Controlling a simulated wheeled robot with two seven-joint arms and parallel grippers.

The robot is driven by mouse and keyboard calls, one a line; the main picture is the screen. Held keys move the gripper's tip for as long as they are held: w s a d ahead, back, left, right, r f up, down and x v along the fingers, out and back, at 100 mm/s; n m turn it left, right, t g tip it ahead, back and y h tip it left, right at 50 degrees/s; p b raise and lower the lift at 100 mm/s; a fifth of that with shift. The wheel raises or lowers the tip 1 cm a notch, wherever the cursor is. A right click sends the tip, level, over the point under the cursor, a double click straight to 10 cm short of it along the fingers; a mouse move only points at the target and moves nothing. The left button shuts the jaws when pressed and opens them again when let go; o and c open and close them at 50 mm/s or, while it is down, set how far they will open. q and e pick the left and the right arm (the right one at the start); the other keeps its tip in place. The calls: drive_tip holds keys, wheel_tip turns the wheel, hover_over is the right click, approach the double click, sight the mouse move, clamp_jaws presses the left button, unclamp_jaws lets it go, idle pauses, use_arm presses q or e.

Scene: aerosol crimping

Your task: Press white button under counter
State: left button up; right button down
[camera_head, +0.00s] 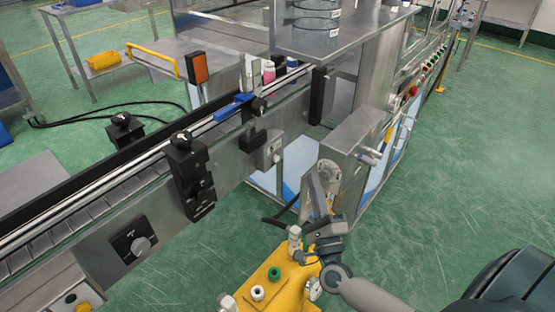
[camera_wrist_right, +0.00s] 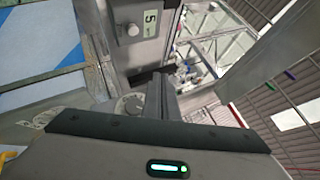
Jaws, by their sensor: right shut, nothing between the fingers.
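My right gripper (camera_head: 316,180) reaches up from the lower right in the head view, beside the steel cabinet under the counter (camera_head: 345,45). Its fingers are shut and empty; they also show in the wrist view (camera_wrist_right: 160,92). A round white dial-like part (camera_head: 328,170) sits just behind the fingertips; a round pale part also shows left of the fingers in the wrist view (camera_wrist_right: 130,105). I cannot tell whether either is the white button. A small grey control box with a knob (camera_head: 276,150) is on the conveyor side, left of the gripper. My left gripper is not in view.
A yellow block with green and white fittings (camera_head: 262,285) stands below the gripper. A steel box (camera_head: 352,135) juts out close to the right of the fingers. The conveyor (camera_head: 120,185) runs along the left. Green floor (camera_head: 440,200) is clear at right.

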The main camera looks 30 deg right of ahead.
sight(276, 159)
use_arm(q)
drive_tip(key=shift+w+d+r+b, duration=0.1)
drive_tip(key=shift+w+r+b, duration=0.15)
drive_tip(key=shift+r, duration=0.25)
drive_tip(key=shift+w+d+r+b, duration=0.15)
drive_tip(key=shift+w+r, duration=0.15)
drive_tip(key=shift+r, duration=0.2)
use_arm(e)
drive_tip(key=w+a, duration=0.3)
drive_tip(key=w, duration=0.5)
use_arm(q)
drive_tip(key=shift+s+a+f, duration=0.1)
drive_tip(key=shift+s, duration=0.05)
use_arm(e)
drive_tip(key=shift+a, duration=0.1)
drive_tip(key=shift+w+a, duration=0.1)
idle(1.0)
drive_tip(key=shift+w+a, duration=0.1)
drive_tip(key=shift+w, duration=0.15)
